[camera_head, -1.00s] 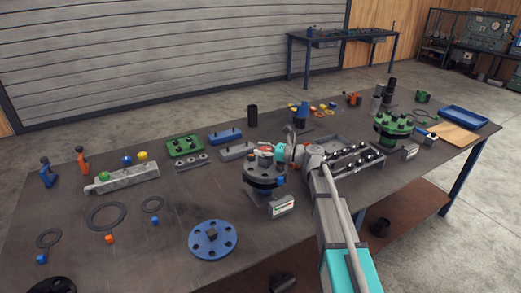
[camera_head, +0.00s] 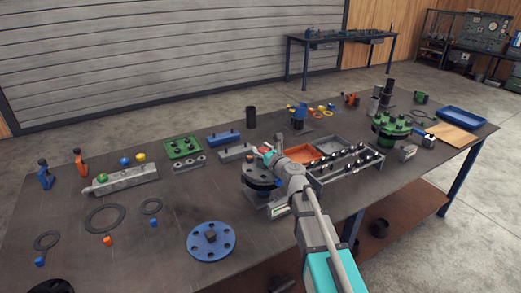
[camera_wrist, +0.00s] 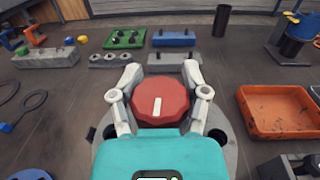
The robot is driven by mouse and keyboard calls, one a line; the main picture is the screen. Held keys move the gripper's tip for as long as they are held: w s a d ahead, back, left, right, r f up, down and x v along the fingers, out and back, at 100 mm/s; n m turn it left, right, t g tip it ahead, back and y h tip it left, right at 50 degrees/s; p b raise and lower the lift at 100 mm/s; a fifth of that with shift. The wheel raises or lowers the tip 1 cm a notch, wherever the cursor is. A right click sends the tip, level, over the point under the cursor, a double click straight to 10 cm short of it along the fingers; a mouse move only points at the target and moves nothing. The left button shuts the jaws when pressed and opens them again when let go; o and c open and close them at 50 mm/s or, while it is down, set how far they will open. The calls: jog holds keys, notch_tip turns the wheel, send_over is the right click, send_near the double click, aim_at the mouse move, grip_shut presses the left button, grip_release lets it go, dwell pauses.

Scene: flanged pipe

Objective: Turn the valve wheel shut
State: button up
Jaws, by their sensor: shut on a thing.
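The valve wheel (camera_wrist: 161,103) is a red, many-sided knob with a white line on top. In the wrist view the line points nearly straight up the picture. My gripper (camera_wrist: 159,92) has one pale finger on each side of the wheel and is shut on it. In the head view my gripper (camera_head: 266,153) is above the dark flanged pipe (camera_head: 257,181), and little of the wheel shows there. My teal gripper body hides the near side of the wheel in the wrist view.
An orange tray (camera_wrist: 280,110) and a grey bolt tray (camera_head: 345,172) lie to the right. A grey block (camera_wrist: 174,62) and a blue block (camera_wrist: 173,37) lie beyond the wheel. A blue flange disc (camera_head: 211,241) lies at the front, with bare table around it.

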jog(key=m+t+h, duration=0.1)
jog(key=h, duration=0.1)
jog(key=m+t+h, duration=0.1)
jog(key=m+h, duration=0.1)
jog(key=m+t+h, duration=0.1)
jog(key=h, duration=0.1)
jog(key=shift+d+m, duration=0.3)
jog(key=m+h, duration=0.1)
jog(key=h, duration=0.1)
jog(key=m+h, duration=0.1)
jog(key=h, duration=0.1)
jog(key=m+h, duration=0.2)
jog(key=shift+w+d+t+h, duration=0.15)
jog(key=shift+d+t+h, duration=0.1)
jog(key=shift+t+h, duration=0.05)
jog(key=m+g+h, duration=0.1)
jog(key=h, duration=0.1)
jog(key=m+h, duration=0.2)
jog(key=h, duration=0.1)
jog(key=m+g+h, duration=0.1)
jog(key=m+h, duration=0.1)
jog(key=shift+d+g, duration=0.3)
jog(key=shift+s+d+m+g+h, duration=0.1)
jog(key=shift+d+m+g+h, duration=0.05)
jog(key=shift+m+g+h, duration=0.8)
jog(key=shift+s+d+m+g+h, duration=0.1)
jog(key=shift+m+g+h, duration=0.55)
jog(key=shift+h, duration=0.6)
jog(key=shift+s, duration=0.1)
jog(key=o, duration=0.9)
